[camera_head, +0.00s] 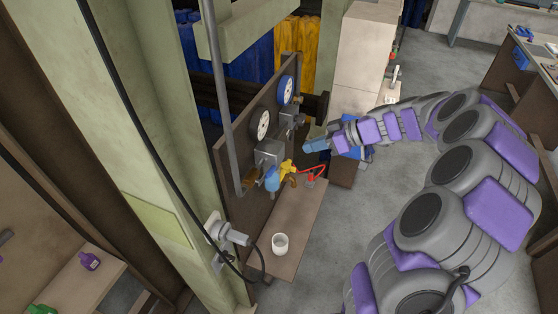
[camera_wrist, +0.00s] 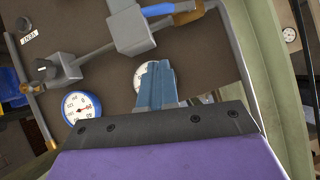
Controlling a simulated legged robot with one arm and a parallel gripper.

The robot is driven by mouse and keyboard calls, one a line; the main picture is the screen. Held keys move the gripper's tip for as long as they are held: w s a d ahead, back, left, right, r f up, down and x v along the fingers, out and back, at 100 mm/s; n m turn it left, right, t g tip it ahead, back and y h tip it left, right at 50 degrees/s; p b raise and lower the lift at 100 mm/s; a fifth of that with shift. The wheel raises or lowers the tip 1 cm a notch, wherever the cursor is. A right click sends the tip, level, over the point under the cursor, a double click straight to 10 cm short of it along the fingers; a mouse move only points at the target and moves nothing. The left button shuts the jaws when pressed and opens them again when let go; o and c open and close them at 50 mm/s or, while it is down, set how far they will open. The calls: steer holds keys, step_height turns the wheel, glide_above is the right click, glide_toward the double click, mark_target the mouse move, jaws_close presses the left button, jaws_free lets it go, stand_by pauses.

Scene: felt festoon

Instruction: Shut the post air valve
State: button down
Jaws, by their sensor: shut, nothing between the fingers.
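A brass-coloured fitting (camera_wrist: 190,12) shows at the top edge there; the red handle is not visible in that view.
The board carries a blue-rimmed gauge (camera_wrist: 81,106), a white gauge (camera_wrist: 140,77) partly behind my fingers, and grey blocks (camera_wrist: 130,30). Below stands a brown bench (camera_head: 290,215) with a white cup (camera_head: 280,244). Grey floor (camera_head: 325,245) is clear.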

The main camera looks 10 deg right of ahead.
mark_target(269, 175)
steer(key=x, duration=0.4)
steer(key=s+f+p+x, duration=0.1)
steer(key=x, duration=0.3)
steer(key=d+f+p+x, duration=0.1)
steer(key=x, duration=0.3)
steer(key=shift+a+f, duration=0.3)
steer(key=shift+f, duration=0.05)
